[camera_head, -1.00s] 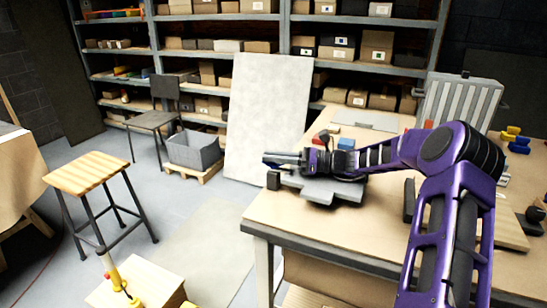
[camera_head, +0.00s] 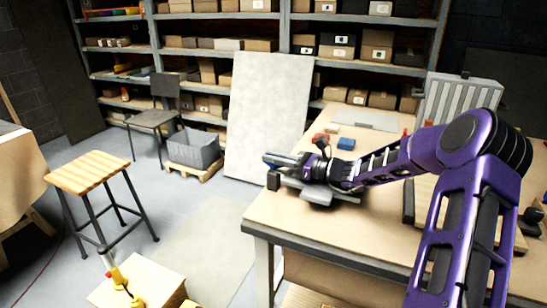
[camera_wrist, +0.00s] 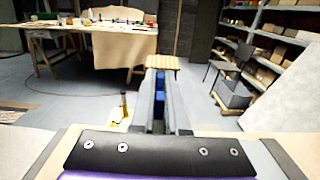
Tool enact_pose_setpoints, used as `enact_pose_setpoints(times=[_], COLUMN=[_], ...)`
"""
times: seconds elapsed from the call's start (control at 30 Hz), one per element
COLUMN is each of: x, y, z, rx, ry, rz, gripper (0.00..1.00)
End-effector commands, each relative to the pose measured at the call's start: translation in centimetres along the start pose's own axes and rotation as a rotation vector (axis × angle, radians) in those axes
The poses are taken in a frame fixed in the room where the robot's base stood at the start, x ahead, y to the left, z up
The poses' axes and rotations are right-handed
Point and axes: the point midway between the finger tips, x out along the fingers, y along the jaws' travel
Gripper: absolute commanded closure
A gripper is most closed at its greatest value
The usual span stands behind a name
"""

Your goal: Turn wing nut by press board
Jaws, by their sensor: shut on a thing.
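My gripper (camera_head: 270,159) is at the near left corner of the workbench, pointing left, just above a flat grey plate (camera_head: 318,195) with a small black block (camera_head: 273,181) at its left end. In the wrist view my gripper (camera_wrist: 160,112) has its two long grey fingers close together, shut on a small blue thing (camera_wrist: 160,98) between them. I cannot tell whether this blue thing is the wing nut. The fingers and wrist hide much of the plate. I cannot clearly make out the wing nut or name the press board for sure.
A blue block (camera_head: 346,144) and red blocks (camera_head: 321,138) lie on the workbench (camera_head: 300,226) behind my wrist. A pale panel (camera_head: 265,115) leans beyond the bench. A stool (camera_head: 89,173) and a grey crate (camera_head: 194,149) stand on the floor at left.

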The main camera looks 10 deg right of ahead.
Motion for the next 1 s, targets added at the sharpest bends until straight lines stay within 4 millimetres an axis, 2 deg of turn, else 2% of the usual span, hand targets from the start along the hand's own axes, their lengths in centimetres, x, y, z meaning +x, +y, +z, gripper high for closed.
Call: enact_pose_setpoints(times=[0.17, 0.2, 0.33, 0.63, 0.73, 0.87, 1.0], x=[-0.1, -0.1, -0.1, -0.1, -0.7, -2.6, -6.0], y=[-0.1, -0.1, -0.1, -0.1, -0.1, -0.1, -0.2], z=[0.0, 0.0, 0.0, 0.0, 0.0, 0.0, 0.0], rx=[-0.001, -0.001, 0.000, 0.000, 0.000, 0.000, 0.000], ry=[0.001, 0.001, 0.001, 0.000, 0.001, 0.001, 0.001], rz=[-0.001, -0.001, -0.001, 0.000, -0.001, -0.003, -0.005], gripper=[1.00, 0.82, 0.59, 0.57, 0.57, 0.57, 0.57])
